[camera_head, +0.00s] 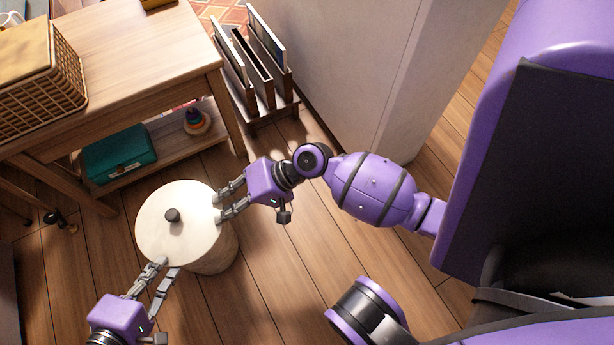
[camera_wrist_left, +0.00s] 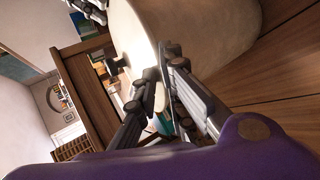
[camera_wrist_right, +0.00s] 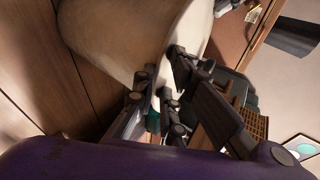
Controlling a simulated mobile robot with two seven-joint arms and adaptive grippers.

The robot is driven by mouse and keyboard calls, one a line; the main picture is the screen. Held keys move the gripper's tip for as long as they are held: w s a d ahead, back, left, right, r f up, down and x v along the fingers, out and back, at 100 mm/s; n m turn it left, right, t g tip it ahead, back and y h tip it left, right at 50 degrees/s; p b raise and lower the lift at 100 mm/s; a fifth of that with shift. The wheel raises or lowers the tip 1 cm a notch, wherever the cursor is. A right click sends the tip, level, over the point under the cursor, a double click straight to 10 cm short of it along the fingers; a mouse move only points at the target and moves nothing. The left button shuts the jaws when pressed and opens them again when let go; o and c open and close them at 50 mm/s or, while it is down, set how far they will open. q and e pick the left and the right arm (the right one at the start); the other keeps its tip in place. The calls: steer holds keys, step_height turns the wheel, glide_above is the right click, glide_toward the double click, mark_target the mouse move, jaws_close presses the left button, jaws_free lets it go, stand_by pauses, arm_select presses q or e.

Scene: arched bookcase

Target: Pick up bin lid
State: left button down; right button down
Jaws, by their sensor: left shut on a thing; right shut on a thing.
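The bin lid (camera_head: 190,238) is a round cream disc with a dark knob (camera_head: 172,215) at its centre. It lies level over the top of the round bin (camera_head: 218,260), which stands on the wooden floor. My left gripper (camera_head: 165,266) is shut on the lid's near edge. My right gripper (camera_head: 219,202) is shut on the lid's right edge. The bin's pale side also fills much of the left wrist view (camera_wrist_left: 215,35) and the right wrist view (camera_wrist_right: 110,40). The exact finger contact is hard to see, and any gap under the lid is hidden.
A wooden table (camera_head: 135,60) with a wicker basket (camera_head: 50,85) stands behind the bin. Its lower shelf holds a teal box (camera_head: 120,158) and a stacking-ring toy (camera_head: 195,121). A dark rack (camera_head: 265,85) stands by the pale wall (camera_head: 385,75). Floor right of the bin is clear.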

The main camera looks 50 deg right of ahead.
steer(key=r+p, duration=0.1)
steer(key=p, duration=0.1)
steer(key=shift+s+r+p, duration=0.2)
steer(key=shift+r+p, duration=0.1)
steer(key=shift+r, duration=0.05)
step_height(320, 180, up, 2)
steer(key=shift+r+p, duration=0.25)
steer(key=shift+p, duration=1)
